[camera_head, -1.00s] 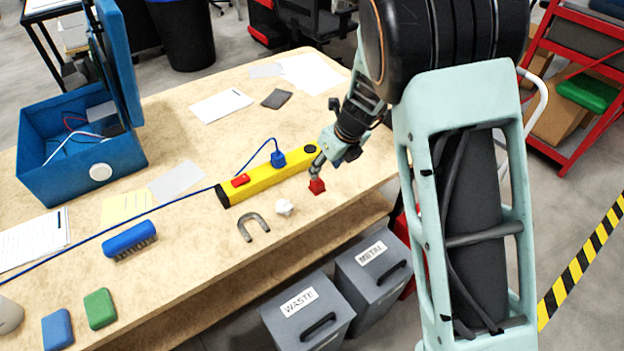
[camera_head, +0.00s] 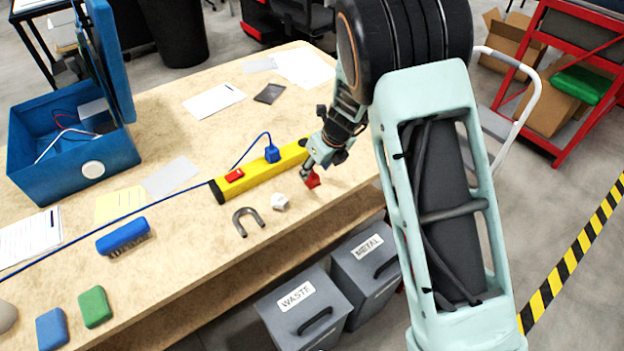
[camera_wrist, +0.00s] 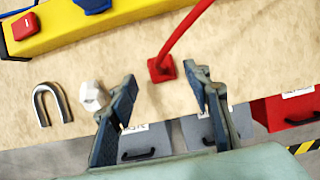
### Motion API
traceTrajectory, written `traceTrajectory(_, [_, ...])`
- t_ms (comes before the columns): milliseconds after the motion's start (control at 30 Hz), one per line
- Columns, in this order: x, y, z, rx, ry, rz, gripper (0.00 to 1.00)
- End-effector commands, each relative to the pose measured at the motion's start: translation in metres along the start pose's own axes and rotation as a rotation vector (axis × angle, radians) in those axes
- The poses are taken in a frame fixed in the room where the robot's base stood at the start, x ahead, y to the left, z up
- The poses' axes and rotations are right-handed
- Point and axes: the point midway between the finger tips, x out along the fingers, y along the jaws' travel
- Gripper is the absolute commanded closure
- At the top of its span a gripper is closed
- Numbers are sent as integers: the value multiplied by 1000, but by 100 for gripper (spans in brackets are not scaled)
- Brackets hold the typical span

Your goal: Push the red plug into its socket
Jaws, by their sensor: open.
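The red plug (camera_head: 313,180) is near the right front edge of the table, under my gripper (camera_head: 312,170). In the wrist view the plug (camera_wrist: 162,68) has a square base, with a red cable running up and right. My gripper (camera_wrist: 160,76) is open there, one finger on each side of the plug and apart from it. The yellow power strip (camera_head: 258,173) lies just behind and to the left. It bears a red switch (camera_head: 234,175) and a blue plug (camera_head: 272,154) with a blue cable. The arm partly covers its right end; I cannot make out a free socket.
A white nut-like piece (camera_wrist: 92,95) is close to my left finger. A grey horseshoe magnet (camera_head: 247,221) lies further left. Grey bins (camera_head: 303,305) stand below the table's front edge. A blue box (camera_head: 70,165) stands at the table's left.

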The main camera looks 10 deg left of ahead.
Motion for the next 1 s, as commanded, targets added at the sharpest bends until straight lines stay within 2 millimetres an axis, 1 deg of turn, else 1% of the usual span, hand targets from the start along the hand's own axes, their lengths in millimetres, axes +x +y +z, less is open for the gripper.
traceTrajectory(67, [1, 0, 0, 0, 1, 0, 55])
traceTrajectory(133, [6, 0, -1, 0, 2, 1, 55])
traceTrajectory(400, [43, -1, 0, 0, 2, 0, 55])
traceTrajectory(500, [50, -1, 0, 0, 2, 0, 55])
traceTrajectory(867, [52, -1, 0, 0, 0, 0, 55])
traceTrajectory(900, [52, -1, 0, 0, 0, 0, 56])
traceTrajectory(1000, [52, -1, 0, 0, 0, 0, 67])
